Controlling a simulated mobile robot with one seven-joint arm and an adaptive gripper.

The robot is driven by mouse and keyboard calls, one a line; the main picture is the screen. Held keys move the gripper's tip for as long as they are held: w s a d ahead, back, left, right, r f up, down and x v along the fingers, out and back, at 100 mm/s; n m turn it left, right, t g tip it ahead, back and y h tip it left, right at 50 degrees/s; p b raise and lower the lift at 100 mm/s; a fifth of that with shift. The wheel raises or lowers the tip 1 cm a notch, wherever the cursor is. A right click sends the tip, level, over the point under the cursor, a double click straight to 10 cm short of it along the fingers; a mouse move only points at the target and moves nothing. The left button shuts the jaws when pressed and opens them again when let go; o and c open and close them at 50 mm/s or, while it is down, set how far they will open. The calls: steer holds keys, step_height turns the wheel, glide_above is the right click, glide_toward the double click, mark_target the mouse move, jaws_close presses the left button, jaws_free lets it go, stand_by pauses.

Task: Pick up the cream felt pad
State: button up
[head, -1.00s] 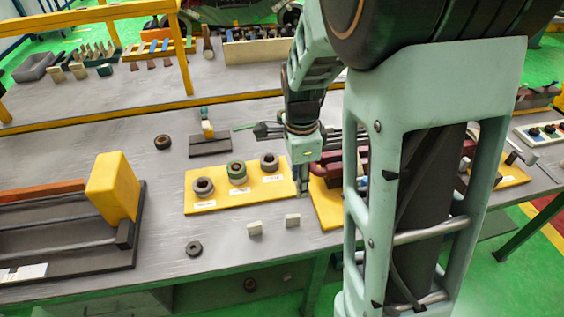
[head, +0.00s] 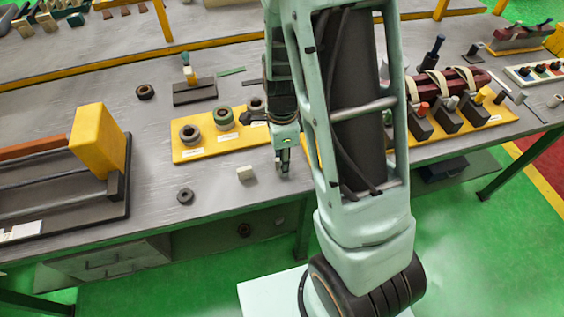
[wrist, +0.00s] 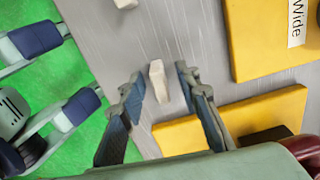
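Two small cream blocks lie on the grey bench; I cannot tell by look which is felt. One cream block (wrist: 157,82) shows in the wrist view between my spread fingers, apart from both. In the head view my gripper hides it. The other cream block (head: 245,173) lies just left of my gripper in the head view, and at the top edge of the wrist view (wrist: 125,3). My gripper (wrist: 160,86) is open and empty, pointing down over the bench near its front edge; it also shows in the head view (head: 283,167).
A yellow board (head: 205,149) with several ring parts stands behind and left of my gripper. Another yellow board (wrist: 228,115) is close on the right side. A dark ring (head: 185,196) lies left of the blocks. The bench's front edge and green floor are close.

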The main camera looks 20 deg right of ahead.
steer(key=shift+c, duration=0.4)
jaws_close()
steer(key=shift+r+p, duration=0.75)
steer(key=shift+r, duration=0.05)
step_height(320, 180, up, 2)
steer(key=shift+r+p, duration=0.1)
steer(key=shift+p, duration=0.85)
steer(key=s+d+r+p, duration=0.3)
steer(key=s+d+r, duration=0.4)
steer(key=s, duration=0.5)
step_height(320, 180, up, 2)
steer(key=shift+d+r+p, duration=0.1)
steer(key=shift+d+p, duration=0.1)
steer(key=shift+p, duration=0.15)
